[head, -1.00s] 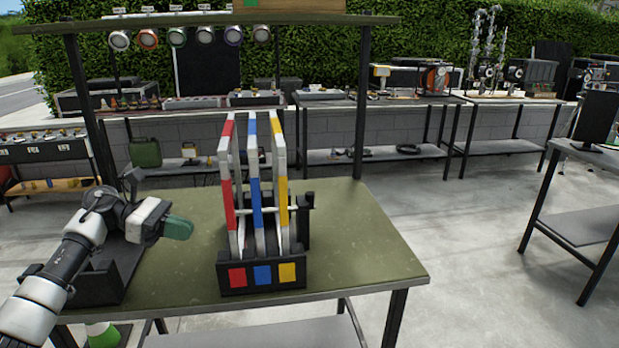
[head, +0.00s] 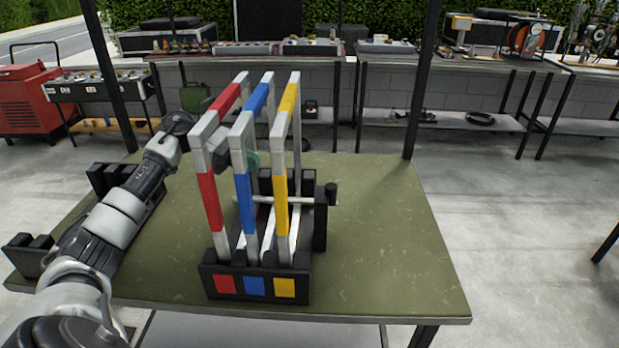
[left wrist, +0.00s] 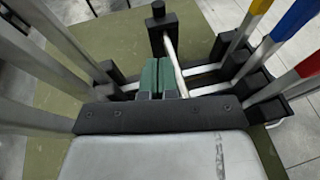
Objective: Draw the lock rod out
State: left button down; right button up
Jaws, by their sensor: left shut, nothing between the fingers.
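The lock rod (head: 306,201) is a thin pale bar lying level across the rack, passing the three upright frames, with a black knob at its right end. It also shows in the left wrist view (left wrist: 174,65). The black rack (head: 255,268) holds frames banded red (head: 209,203), blue (head: 245,200) and yellow (head: 283,180). My left gripper (head: 250,160) is partly hidden behind the frames. In the left wrist view its green fingers (left wrist: 158,80) are shut and empty, close beside the rod; contact cannot be told. My right gripper is not in view.
The rack stands on a green-topped table (head: 390,250) with bare room to its right. Black holders (head: 30,245) stand at the table's left. A dark table post (head: 422,85) rises at the back right. Benches with equipment stand behind.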

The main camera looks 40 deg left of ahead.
aim_at(313, 199)
pick_arm(q)
jog(key=p+x, duration=0.1)
jog(key=x, duration=0.3)
jog(key=p+x, duration=0.2)
jog(key=x, duration=0.3)
jog(key=r+p+x, duration=0.1)
jog(key=p+x, duration=0.1)
jog(key=x, duration=0.3)
jog(key=shift+w+d, duration=0.1)
jog(key=shift+w, duration=0.1)
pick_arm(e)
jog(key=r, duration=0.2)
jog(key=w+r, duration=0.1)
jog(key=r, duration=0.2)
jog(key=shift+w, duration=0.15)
